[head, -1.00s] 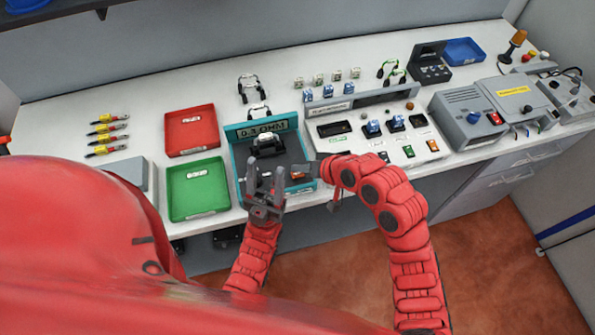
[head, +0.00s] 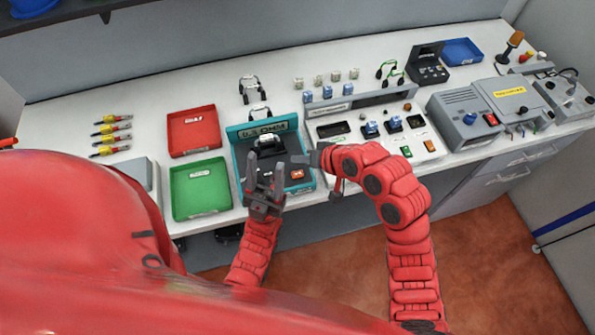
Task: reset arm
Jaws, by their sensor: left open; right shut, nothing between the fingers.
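My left gripper (head: 265,180) points up with its two fingers apart, in front of the teal-rimmed station (head: 236,160). It is open and looks empty. My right gripper (head: 306,160) reaches left over the right side of the same station, with its fingers together and nothing seen between them. A black-and-white device (head: 268,146) sits at the back of the station. An orange-red button (head: 297,174) shows just below the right gripper's tip. My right wrist hides part of the station's right edge.
A red tray (head: 193,146) and a green tray (head: 200,210) lie left of the station. Yellow-handled tools (head: 112,134) lie further left. A grey panel with buttons (head: 418,158) and a grey machine (head: 468,125) stand to the right. The floor in front is clear.

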